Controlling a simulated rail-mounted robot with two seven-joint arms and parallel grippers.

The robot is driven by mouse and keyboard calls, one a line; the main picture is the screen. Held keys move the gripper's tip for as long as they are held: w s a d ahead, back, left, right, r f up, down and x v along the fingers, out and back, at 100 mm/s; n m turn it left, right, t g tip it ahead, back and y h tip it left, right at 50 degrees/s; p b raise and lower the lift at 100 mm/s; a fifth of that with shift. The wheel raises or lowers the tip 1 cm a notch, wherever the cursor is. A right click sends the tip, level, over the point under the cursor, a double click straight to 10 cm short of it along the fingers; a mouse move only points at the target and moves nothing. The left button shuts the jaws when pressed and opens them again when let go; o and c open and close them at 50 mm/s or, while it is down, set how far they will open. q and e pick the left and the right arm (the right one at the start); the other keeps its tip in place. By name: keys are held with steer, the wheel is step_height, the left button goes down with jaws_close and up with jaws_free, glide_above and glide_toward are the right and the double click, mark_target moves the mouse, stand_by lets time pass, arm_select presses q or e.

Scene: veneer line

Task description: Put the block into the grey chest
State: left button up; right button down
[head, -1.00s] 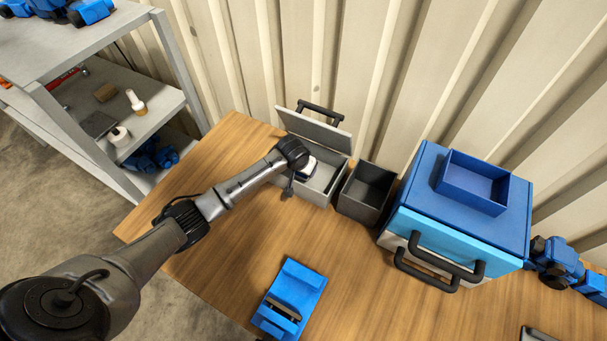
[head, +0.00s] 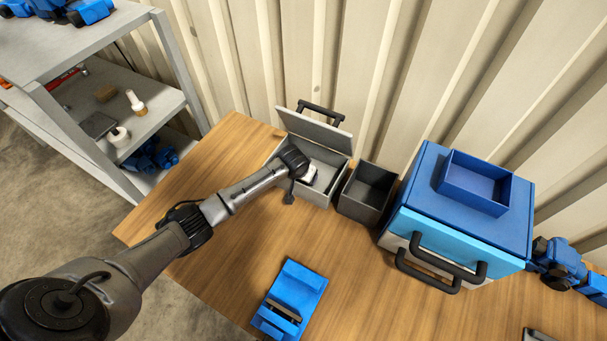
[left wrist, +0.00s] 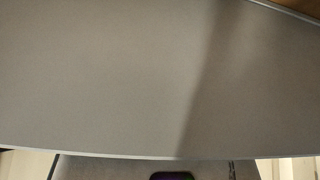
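The grey chest (head: 318,198) stands at the back of the wooden table with its lid (head: 312,130) raised. My left arm reaches over its left side, and the pale end of my left gripper (head: 310,175) is at the chest's opening, near the front wall. The fingertips are hidden, so I cannot tell whether they hold anything. The left wrist view is filled by a plain grey surface (left wrist: 130,80), with a light edge along its lower side; no fingers show clearly there. I cannot make out the block in either view. My right gripper is not in view.
A dark open bin (head: 366,190) stands right beside the chest. Further right is a blue box (head: 460,228) with black handles and a blue tray (head: 472,184) on top. A blue fixture (head: 290,298) lies at the table's front. A grey shelf (head: 150,116) stands left.

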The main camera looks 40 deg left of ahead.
arm_select(q)
steer(key=shift+o, duration=1)
steer(key=p+v, duration=0.2)
steer(key=v, duration=1)
steer(key=shift+r, duration=0.15)
